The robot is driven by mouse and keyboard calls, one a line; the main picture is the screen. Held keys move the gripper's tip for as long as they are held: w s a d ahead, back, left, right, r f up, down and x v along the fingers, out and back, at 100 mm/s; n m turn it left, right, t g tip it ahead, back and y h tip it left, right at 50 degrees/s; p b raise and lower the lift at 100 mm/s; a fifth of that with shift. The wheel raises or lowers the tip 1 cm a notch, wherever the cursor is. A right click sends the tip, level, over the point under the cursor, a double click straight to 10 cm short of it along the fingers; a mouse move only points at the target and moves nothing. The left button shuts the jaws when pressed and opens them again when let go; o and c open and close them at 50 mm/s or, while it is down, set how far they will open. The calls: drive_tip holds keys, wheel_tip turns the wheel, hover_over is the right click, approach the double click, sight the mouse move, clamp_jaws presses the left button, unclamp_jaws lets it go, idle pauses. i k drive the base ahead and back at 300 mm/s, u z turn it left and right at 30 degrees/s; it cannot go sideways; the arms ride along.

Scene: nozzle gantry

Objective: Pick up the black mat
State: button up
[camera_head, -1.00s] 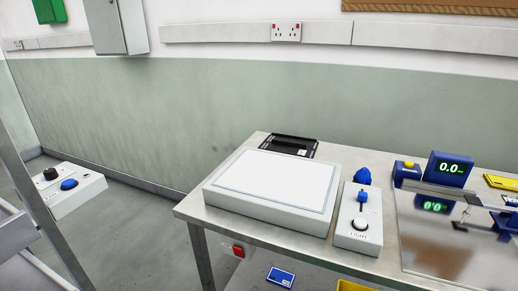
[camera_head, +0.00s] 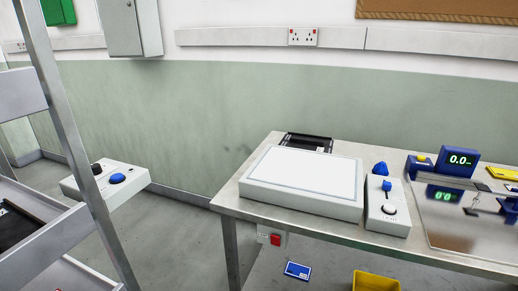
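A flat black item (camera_head: 14,228) with a small white mark lies on a shelf of the grey rack at the left edge, cut off by the frame. A second black item (camera_head: 308,141), looking like a shallow tray with a white label, lies on the table behind the white light panel. I cannot tell for certain which of them is the black mat. My gripper is not in view.
A metal table (camera_head: 260,143) carries the light panel (camera_head: 300,172), a switch box (camera_head: 388,207) and a blue gauge (camera_head: 459,160). The rack's upright (camera_head: 75,140) stands at left. A control box (camera_head: 105,178) is behind it.

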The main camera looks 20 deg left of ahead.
sight(317, 144)
drive_tip(key=u, duration=0.7)
drive_tip(key=i, duration=1)
drive_tip(key=z, duration=0.05)
